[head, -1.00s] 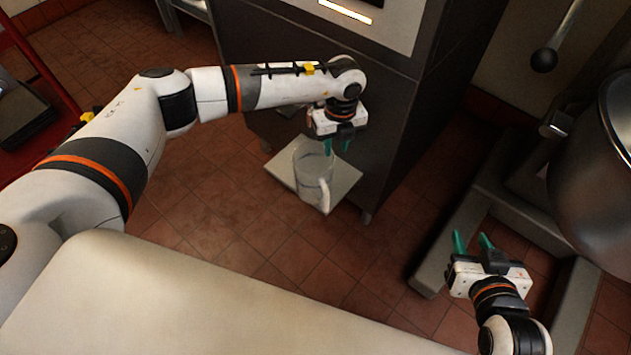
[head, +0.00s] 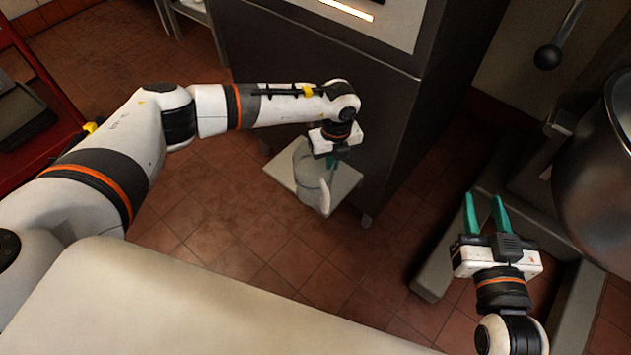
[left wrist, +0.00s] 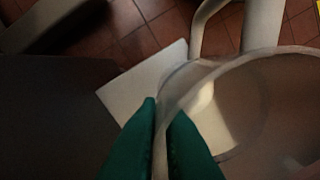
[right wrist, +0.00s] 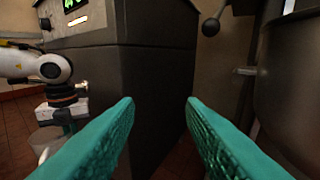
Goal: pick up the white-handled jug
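The clear jug with a white handle (head: 325,196) stands upright on a pale square board (head: 347,182) by the dark cabinet. My left gripper (head: 331,160) points down at the jug's far rim. In the left wrist view the left fingers (left wrist: 164,108) sit close together with the jug's thin wall (left wrist: 160,150) between them, and the jug's round rim (left wrist: 270,52) spreads to the right. My right gripper (head: 484,212) is open and empty, well to the right of the jug. The jug (right wrist: 46,138) also shows at the left of the right wrist view.
A dark cabinet (head: 310,75) stands right behind the jug. A large metal bowl (head: 598,185) and a grey machine base (head: 440,265) are at the right. A red rack (head: 50,75) is at the far left. Tiled floor lies open in front of the board.

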